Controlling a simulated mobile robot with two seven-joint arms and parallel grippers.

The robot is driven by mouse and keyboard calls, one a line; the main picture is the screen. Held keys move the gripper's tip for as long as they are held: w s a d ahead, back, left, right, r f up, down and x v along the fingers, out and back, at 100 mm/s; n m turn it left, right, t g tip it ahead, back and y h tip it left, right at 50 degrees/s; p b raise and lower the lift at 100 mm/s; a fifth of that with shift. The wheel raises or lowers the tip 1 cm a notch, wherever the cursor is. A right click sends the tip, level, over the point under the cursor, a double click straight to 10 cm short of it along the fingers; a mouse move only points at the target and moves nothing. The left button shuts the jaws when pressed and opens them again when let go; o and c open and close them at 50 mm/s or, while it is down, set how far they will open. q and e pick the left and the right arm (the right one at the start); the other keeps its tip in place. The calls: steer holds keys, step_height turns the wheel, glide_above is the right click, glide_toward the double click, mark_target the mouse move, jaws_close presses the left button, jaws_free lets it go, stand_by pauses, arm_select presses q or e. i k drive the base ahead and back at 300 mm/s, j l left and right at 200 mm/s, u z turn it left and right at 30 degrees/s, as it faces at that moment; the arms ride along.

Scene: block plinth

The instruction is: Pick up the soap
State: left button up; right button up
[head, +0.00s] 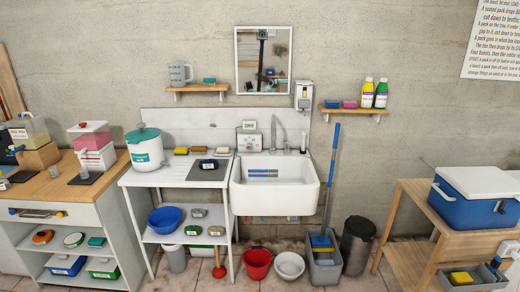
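A small pale bar (222,150) that looks like soap lies at the back right of the white side table, close to the sink (275,182). Neither of my grippers shows in the head view.
A white pot with a green lid (144,148) stands to the left. Red (257,264) and white buckets stand on the floor below. A blue-handled mop (330,185) leans right of the sink.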

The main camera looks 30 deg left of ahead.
mark_target(220, 151)
steer(key=j+z, duration=0.3)
steer(key=j, duration=0.2)
steer(key=j+z, duration=0.25)
steer(key=j, duration=0.3)
steer(key=j+z, duration=0.2)
steer(key=j, duration=0.9)
